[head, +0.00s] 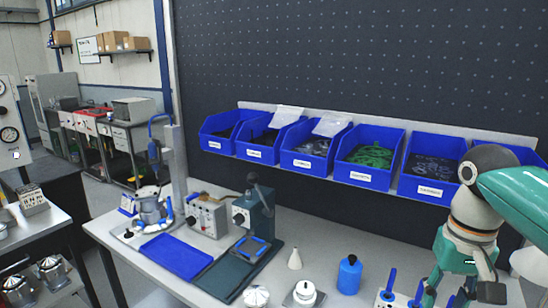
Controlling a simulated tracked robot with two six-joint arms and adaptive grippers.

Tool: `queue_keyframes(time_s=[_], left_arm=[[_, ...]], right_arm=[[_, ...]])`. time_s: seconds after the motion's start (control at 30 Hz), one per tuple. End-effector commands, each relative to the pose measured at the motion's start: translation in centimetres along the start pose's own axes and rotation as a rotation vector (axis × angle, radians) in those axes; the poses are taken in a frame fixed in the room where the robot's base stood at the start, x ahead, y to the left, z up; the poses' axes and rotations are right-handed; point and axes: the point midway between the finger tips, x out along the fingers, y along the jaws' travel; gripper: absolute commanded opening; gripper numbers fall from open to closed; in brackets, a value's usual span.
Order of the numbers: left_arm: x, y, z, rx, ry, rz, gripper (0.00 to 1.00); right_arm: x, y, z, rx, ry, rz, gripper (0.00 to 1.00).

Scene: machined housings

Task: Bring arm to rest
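My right arm comes in from the right edge in the head view. Its green and grey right gripper (466,266) hangs downward over the front right of the workbench. Its lower end reaches the bottom edge of the picture, so I cannot tell whether the fingers are open or shut, or whether they hold anything. My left gripper is not in view.
Close to the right gripper are blue-handled tools (388,281) and a blue bottle (349,275). Blue bins (368,157) line the pegboard behind the arm. A blue mat (175,257) and a dark green press (254,220) stand further left on the bench.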

Motion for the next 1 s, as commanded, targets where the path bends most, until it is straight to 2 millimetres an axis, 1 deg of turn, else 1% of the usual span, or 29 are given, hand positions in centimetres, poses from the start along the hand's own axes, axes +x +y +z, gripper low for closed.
queue_keyframes(time_s=[0.17,0.37,0.47,0.57,0.67,0.7,0.77,0.8,0.87,0.9,1.0], left_arm=[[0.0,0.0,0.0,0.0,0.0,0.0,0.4],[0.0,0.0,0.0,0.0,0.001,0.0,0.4],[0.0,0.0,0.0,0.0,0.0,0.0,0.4],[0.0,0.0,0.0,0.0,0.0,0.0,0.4],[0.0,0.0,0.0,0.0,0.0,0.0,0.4],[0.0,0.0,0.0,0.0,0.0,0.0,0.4],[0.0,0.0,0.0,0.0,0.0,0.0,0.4],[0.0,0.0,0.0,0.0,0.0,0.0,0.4],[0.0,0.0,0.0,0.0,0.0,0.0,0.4],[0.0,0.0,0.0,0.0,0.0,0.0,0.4],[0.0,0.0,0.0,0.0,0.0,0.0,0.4]], right_arm=[[3.2,-1.5,-1.4,-0.039,-0.007,-0.015,0.41],[8.1,-3.6,-2.8,-0.087,-0.01,-0.044,0.41],[11.2,-4.8,-3.4,-0.111,-0.013,-0.066,0.41],[15.1,-6.2,-3.7,-0.139,-0.021,-0.095,0.41],[20.2,-7.8,-3.5,-0.165,-0.03,-0.134,0.41],[22.8,-8.6,-3.0,-0.175,-0.038,-0.156,0.41],[27.0,-9.7,-2.0,-0.185,-0.046,-0.192,0.41],[29.8,-10.4,-1.0,-0.187,-0.05,-0.218,0.41],[33.8,-11.3,0.8,-0.185,-0.054,-0.255,0.41],[36.1,-11.8,2.2,-0.179,-0.054,-0.276,0.41],[40.7,-12.4,5.8,-0.156,-0.051,-0.317,0.41]])
